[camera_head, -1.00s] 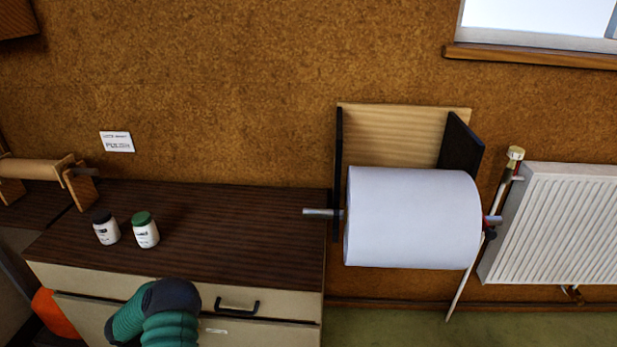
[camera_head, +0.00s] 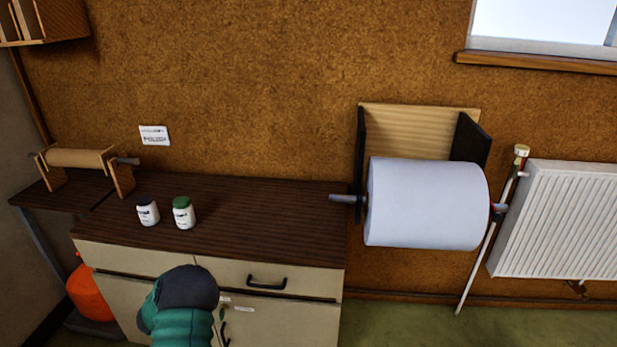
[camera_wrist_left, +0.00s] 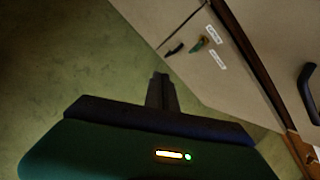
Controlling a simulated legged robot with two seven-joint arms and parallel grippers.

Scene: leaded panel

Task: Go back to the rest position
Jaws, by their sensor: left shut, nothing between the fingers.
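My left gripper (camera_wrist_left: 161,82) shows in the left wrist view with its narrow dark fingers together and nothing between them. It hangs over the green floor (camera_wrist_left: 70,60), beside the front of the cream cabinet (camera_wrist_left: 165,25). In the head view only a teal and dark part of my arm shows at the bottom, in front of the cabinet; its fingers are hidden there. My right gripper is in neither view.
The cabinet's brown top (camera_head: 280,208) bears two white jars, one dark-lidded (camera_head: 148,212) and one green-lidded (camera_head: 184,212). A large white roll (camera_head: 428,203) hangs on the wall holder. A radiator (camera_head: 560,220) is at the right, an orange container (camera_head: 88,293) at the lower left.

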